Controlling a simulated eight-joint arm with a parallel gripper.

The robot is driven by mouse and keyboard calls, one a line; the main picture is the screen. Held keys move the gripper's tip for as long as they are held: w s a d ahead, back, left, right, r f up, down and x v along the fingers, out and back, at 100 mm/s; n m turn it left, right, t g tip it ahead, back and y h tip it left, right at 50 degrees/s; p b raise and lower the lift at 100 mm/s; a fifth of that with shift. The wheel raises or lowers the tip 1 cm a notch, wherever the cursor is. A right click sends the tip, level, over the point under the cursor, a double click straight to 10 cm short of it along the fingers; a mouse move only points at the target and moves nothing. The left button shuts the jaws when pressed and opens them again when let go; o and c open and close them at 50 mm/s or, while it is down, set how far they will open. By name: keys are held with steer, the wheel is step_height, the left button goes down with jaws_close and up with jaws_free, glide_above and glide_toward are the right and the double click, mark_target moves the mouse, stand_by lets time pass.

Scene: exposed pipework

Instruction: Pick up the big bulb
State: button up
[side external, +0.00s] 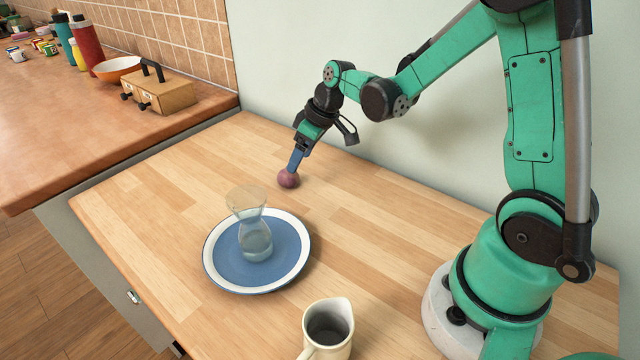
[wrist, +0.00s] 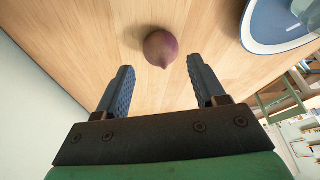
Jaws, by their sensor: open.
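The bulb is a round purple onion (side external: 288,179) lying on the wooden table, behind the blue plate in the side view. In the wrist view the onion (wrist: 160,48) sits just beyond the fingertips, about centred between them, its pointed tip toward my gripper. My gripper (side external: 295,162) points down at the onion from above. Its two blue ridged fingers (wrist: 162,78) are apart with nothing between them. In the side view the fingers overlap the top of the onion, and I cannot tell whether they touch it.
A blue plate with a white rim (side external: 215,273) holds a glass carafe (side external: 256,235). A cream jug (side external: 328,330) stands at the front. The pale wall (side external: 300,60) is close behind the arm. A counter at left carries a wooden box (side external: 160,92) and bottles. Table around the onion is clear.

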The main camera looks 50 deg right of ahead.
mark_target(288, 175)
steer(key=shift+x, duration=2.7)
steer(key=c, duration=0.9)
steer(key=shift+r, duration=0.1)
